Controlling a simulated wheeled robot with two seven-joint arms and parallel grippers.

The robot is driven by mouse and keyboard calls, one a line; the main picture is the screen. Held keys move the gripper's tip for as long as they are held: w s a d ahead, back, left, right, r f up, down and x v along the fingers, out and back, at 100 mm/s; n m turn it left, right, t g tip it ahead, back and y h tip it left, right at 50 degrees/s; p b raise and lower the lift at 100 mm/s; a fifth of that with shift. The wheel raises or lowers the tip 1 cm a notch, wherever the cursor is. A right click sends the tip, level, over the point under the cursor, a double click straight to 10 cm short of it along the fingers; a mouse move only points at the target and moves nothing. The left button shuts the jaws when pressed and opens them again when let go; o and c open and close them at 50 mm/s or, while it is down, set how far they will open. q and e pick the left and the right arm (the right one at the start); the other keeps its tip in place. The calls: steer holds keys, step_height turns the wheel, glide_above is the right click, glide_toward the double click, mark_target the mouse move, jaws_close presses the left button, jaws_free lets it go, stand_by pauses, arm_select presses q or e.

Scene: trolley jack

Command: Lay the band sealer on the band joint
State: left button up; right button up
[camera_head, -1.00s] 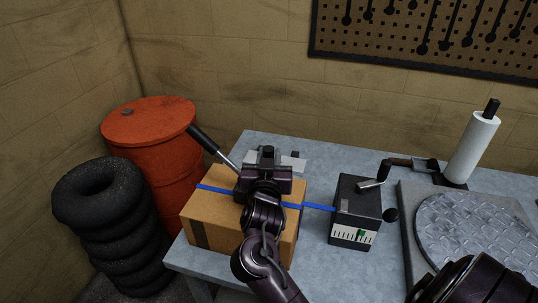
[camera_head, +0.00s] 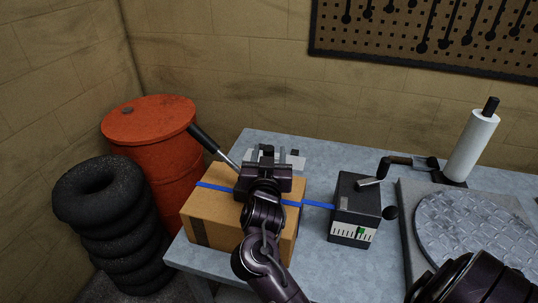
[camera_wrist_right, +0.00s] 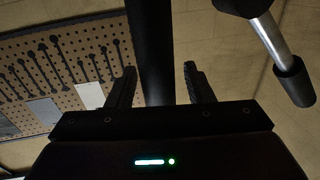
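The band sealer (camera_head: 205,140) shows as a metal lever with a black grip, slanting up to the left above the cardboard box (camera_head: 208,222). Its lower part is hidden behind my right gripper (camera_head: 268,153). A blue band (camera_head: 318,205) runs across the box top; its joint is hidden under the gripper and sealer. My right gripper is open over the box. In the right wrist view, a black upright bar (camera_wrist_right: 152,45), likely the sealer's other handle, stands between the spread fingers with gaps on both sides. The sealer's lever (camera_wrist_right: 272,40) is at the upper right there. My left gripper is not in view.
A black device (camera_head: 357,205) with a crank stands right of the box, where the band ends. A steel plate (camera_head: 470,228) and a white roll (camera_head: 471,147) are further right. Tyres (camera_head: 105,205) and a red drum (camera_head: 160,135) stand left of the table.

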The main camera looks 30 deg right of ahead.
steer(key=shift+f, duration=0.45)
steer(key=p+v, duration=0.2)
steer(key=v, duration=0.5)
steer(key=shift+s+a+r+p, duration=0.3)
steer(key=shift+r+p, duration=0.05)
